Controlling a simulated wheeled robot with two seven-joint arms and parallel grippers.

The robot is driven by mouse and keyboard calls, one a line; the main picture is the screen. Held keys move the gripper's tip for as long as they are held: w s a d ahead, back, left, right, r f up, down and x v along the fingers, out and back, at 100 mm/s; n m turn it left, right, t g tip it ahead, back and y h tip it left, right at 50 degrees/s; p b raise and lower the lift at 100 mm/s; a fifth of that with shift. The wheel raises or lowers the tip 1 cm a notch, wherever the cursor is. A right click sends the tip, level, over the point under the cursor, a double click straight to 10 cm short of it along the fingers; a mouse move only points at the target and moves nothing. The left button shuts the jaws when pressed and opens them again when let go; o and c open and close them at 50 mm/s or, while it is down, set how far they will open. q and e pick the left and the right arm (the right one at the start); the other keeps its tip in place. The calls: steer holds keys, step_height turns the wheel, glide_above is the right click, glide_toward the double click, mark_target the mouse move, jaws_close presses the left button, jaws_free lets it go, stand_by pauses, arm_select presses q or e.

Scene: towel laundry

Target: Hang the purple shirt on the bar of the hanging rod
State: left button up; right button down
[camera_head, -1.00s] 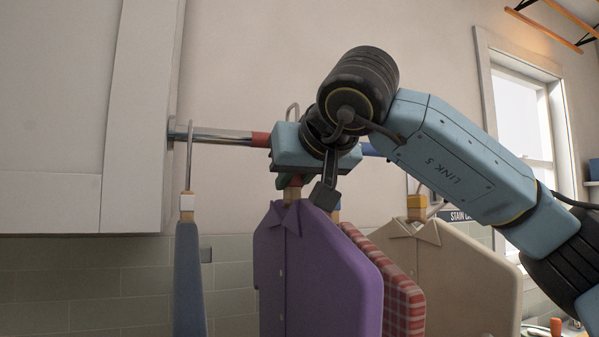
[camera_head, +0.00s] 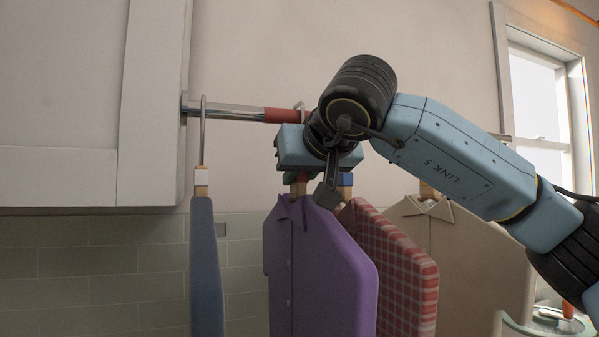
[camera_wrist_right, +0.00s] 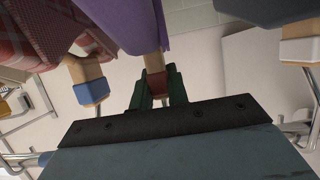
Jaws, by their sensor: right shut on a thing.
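The purple shirt (camera_head: 318,270) hangs upright from a hanger below the hanging rod (camera_head: 238,112). My right gripper (camera_head: 299,180) is shut on the hanger's red collar (camera_wrist_right: 155,85), just above the shirt; its green fingers show on both sides of the collar in the right wrist view. A wire hook (camera_head: 301,109) shows above the gripper at the end of the rod's red section (camera_head: 284,115), its top slightly above the rod. I cannot tell whether it bears on the rod, as my wrist hides its lower part. My left gripper is not in view.
A blue garment (camera_head: 206,265) hangs on the rod to the left, beside a white cabinet (camera_head: 60,90). A red plaid shirt (camera_head: 405,265) hangs close behind the purple one, and a beige shirt (camera_head: 470,260) farther right. A gap lies between the blue and purple garments.

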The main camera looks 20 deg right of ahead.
steer(key=c, duration=1.3)
jaws_free()
steer(key=v, duration=1.3)
steer(key=shift+s+r+b, duration=0.15)
steer(key=shift+s+b, duration=0.05)
steer(key=shift+b, duration=0.25)
